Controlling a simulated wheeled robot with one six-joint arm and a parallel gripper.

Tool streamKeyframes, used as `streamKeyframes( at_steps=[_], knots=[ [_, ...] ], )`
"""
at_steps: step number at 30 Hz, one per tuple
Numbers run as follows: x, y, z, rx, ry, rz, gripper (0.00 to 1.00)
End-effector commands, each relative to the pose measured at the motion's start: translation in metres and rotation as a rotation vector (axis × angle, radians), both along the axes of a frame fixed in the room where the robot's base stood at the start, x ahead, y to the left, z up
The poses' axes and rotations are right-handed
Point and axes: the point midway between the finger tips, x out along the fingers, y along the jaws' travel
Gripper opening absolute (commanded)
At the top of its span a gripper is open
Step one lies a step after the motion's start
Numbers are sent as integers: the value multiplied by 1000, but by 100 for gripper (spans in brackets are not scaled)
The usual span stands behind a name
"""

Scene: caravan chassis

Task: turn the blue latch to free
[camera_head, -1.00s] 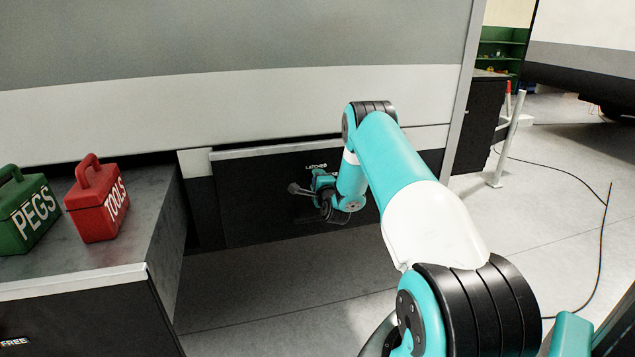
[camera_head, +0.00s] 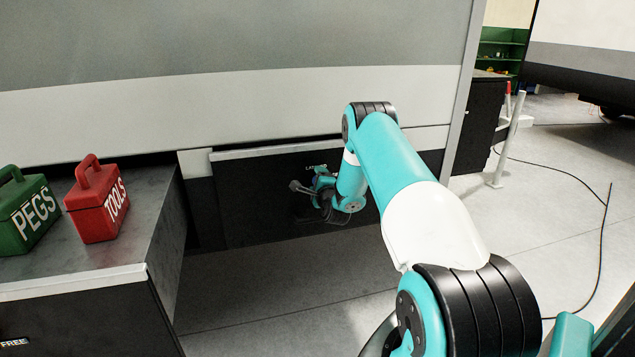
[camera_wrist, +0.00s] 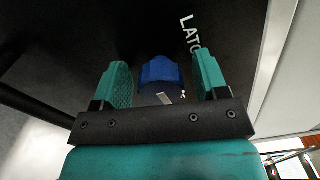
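The blue latch (camera_wrist: 161,76) is a faceted blue knob on the black panel (camera_head: 240,205). In the wrist view it sits between the two teal fingers of my gripper (camera_wrist: 162,82), with a dark gap on each side. My gripper is open around or just in front of the latch; I cannot tell the depth. A pale mark shows on the knob's near side. White lettering reading "LATC" (camera_wrist: 190,32) is partly hidden by the right finger. In the head view my gripper (camera_head: 318,200) is at the panel, and the latch is hidden behind it.
A grey bench (camera_head: 100,262) stands at the left with a green PEGS box (camera_head: 28,215) and a red TOOLS box (camera_head: 98,205). A "FREE" label (camera_head: 14,342) shows low on its front. A white post (camera_head: 507,140) and black cable (camera_head: 602,225) are on the open floor right.

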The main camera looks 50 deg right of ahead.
Motion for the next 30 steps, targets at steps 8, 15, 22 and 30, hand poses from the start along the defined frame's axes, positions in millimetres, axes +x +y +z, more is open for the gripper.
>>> streamKeyframes(
  at_steps=[8, 15, 22, 30],
  knots=[
    [-2, 1, -1, 0, 0, 1, 67],
    [-23, 13, -4, 0, 0, -1, 67],
    [-49, 29, -8, 2, -1, -2, 67],
    [-78, 46, -10, 1, -1, -3, 67]
  ],
)
